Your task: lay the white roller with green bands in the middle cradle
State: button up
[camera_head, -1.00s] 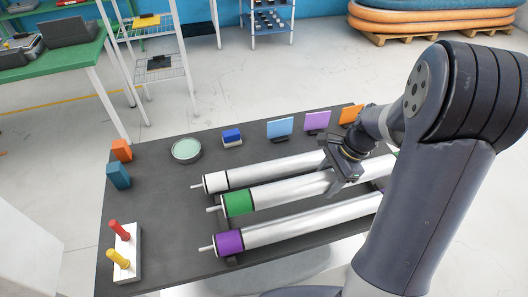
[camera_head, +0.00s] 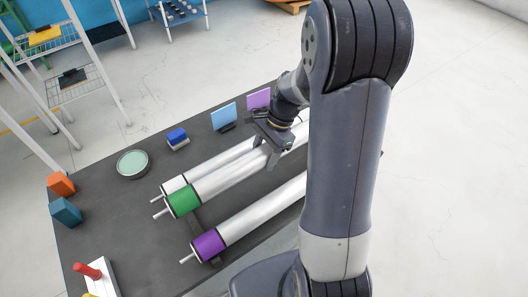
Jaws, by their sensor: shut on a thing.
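The white roller with green bands (camera_head: 232,172) lies slantwise over the dark table, its green end at the lower left. My gripper (camera_head: 273,156) is shut on it from above, part way along its length. The roller looks raised and overlaps the plain white-ended roller (camera_head: 214,160) behind it. A roller with a purple band (camera_head: 254,213) lies in front, across a wide gap. A dark cradle support (camera_head: 196,222) shows in that gap. My arm hides the right ends of the rollers and most of the cradles.
Behind the rollers stand a round green dish (camera_head: 133,164), a blue-and-white block (camera_head: 177,138), a blue card (camera_head: 223,117) and a purple card (camera_head: 259,99). Orange (camera_head: 61,184) and teal (camera_head: 66,212) blocks sit at the left edge. A white holder with pegs (camera_head: 102,277) is front left.

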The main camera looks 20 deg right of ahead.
jog(key=shift+f+b, duration=1.6)
jog(key=shift+f, duration=0.9)
jog(key=shift+f+b, duration=0.75)
jog(key=shift+f, duration=0.8)
jog(key=o, duration=1.6)
jog(key=shift+o, duration=0.2)
jog(key=v, duration=1.1)
